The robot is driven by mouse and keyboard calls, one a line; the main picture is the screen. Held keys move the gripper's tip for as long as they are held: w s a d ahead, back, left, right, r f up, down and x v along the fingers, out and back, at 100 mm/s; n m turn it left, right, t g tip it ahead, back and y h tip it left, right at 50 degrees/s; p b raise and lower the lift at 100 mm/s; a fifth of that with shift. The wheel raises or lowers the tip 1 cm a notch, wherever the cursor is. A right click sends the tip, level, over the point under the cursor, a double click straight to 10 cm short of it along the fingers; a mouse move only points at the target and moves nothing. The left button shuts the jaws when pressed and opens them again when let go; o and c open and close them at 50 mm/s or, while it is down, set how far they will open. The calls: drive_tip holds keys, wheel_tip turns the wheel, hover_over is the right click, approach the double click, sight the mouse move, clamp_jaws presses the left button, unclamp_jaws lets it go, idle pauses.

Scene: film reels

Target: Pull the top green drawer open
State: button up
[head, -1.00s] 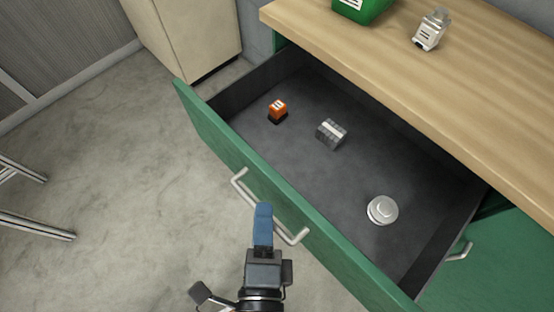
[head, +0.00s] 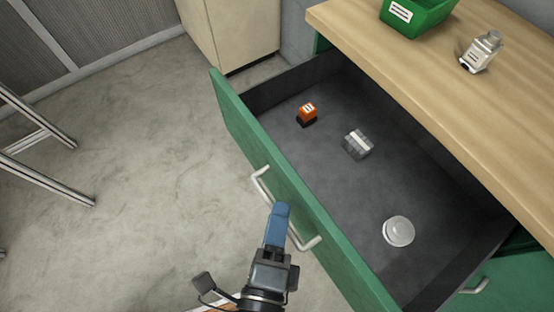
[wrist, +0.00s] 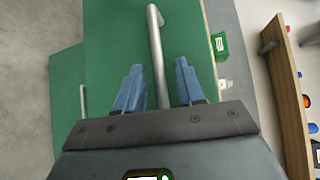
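The top green drawer (head: 240,125) stands well open in the head view, its dark inside showing. Its grey bar handle (head: 261,180) is on the front face. My gripper (head: 277,222) is at the handle's middle, its blue fingers overlapping the bar in the head view. In the wrist view the gripper (wrist: 160,85) has its two fingers apart, with the handle (wrist: 155,35) running between them. A gap shows on both sides of the bar. The handle's near end is hidden behind the gripper body.
In the drawer lie an orange block (head: 307,114), a grey striped block (head: 358,144) and a pale round object (head: 398,231). The wooden top (head: 400,70) holds a green bin (head: 418,14) and a small bottle (head: 481,51). Metal legs (head: 50,180) stand at left. The floor (head: 150,150) before the drawer is clear.

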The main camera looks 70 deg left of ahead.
drive_tip(key=b+v, duration=0.2)
drive_tip(key=v, duration=0.5)
drive_tip(key=shift+s+d, duration=0.15)
drive_tip(key=shift+d, duration=0.15)
